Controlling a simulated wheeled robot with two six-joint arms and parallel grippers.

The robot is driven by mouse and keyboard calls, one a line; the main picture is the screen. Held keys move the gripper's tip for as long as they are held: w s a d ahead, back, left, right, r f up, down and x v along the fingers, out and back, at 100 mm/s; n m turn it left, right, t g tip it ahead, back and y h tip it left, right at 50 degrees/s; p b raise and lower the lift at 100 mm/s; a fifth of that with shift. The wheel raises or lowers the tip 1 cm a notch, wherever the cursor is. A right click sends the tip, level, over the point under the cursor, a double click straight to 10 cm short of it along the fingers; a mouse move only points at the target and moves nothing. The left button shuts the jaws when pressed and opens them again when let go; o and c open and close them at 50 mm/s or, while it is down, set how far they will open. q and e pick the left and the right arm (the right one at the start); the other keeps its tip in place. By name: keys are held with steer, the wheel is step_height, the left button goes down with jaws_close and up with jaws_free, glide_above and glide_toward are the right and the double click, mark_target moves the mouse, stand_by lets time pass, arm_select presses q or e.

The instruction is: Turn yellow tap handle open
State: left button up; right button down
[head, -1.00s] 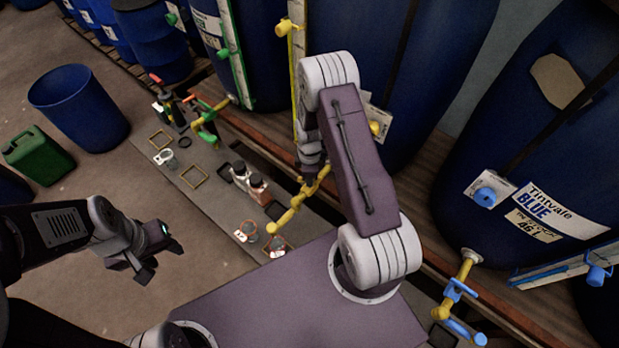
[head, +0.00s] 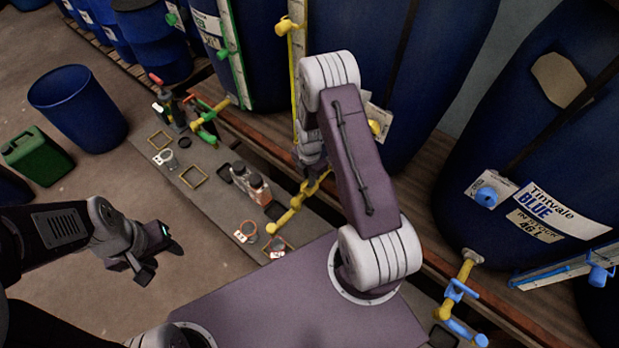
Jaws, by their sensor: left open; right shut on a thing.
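The yellow tap (head: 288,220) sticks out from the middle vat (head: 440,60) over the bench, its spout toward the front. My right gripper (head: 312,180) is at the tap's handle, shut on it; my own arm hides most of the handle and part of the fingers. My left gripper (head: 155,258) is open and empty at the lower left, over the floor, well away from the taps.
A green-handled tap (head: 205,122) and a blue-handled tap (head: 457,292) stand on either side. Small bottles (head: 250,183), glass jars (head: 246,231) and square frames (head: 194,177) are on the grey bench strip. A blue bin (head: 78,108) and green canister (head: 38,157) stand on the floor.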

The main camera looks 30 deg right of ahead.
steer(key=shift+w+r+n, duration=0.1)
steer(key=shift+w+n, duration=0.05)
steer(key=shift+n, duration=0.25)
steer(key=c, duration=1.4)
jaws_free()
steer(key=shift+c, duration=0.2)
step_height(320, 180, up, 9)
steer(key=shift+r+b, duration=0.1)
steer(key=shift+b, duration=0.2)
